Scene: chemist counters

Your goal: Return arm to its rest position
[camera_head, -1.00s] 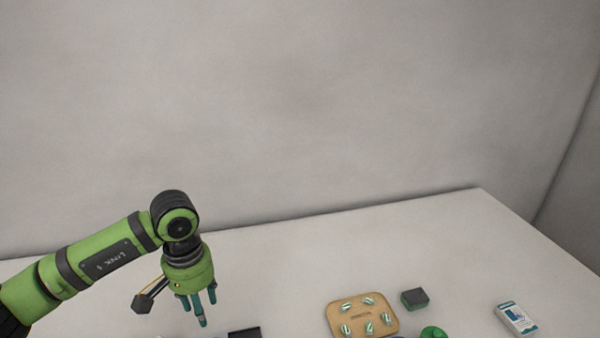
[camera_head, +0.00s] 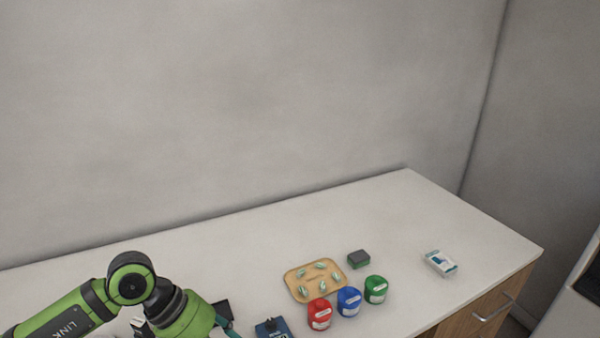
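My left arm comes in from the lower left, over the white counter (camera_head: 390,215). Its gripper (camera_head: 226,326) hangs low at the bottom edge. Only part of a teal finger shows, so I cannot tell whether it is open or shut, or whether it holds anything. My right gripper is not in view.
A tan tray (camera_head: 291,281) with several capsules lies mid-counter. A drawer handle (camera_head: 492,311) is at right.

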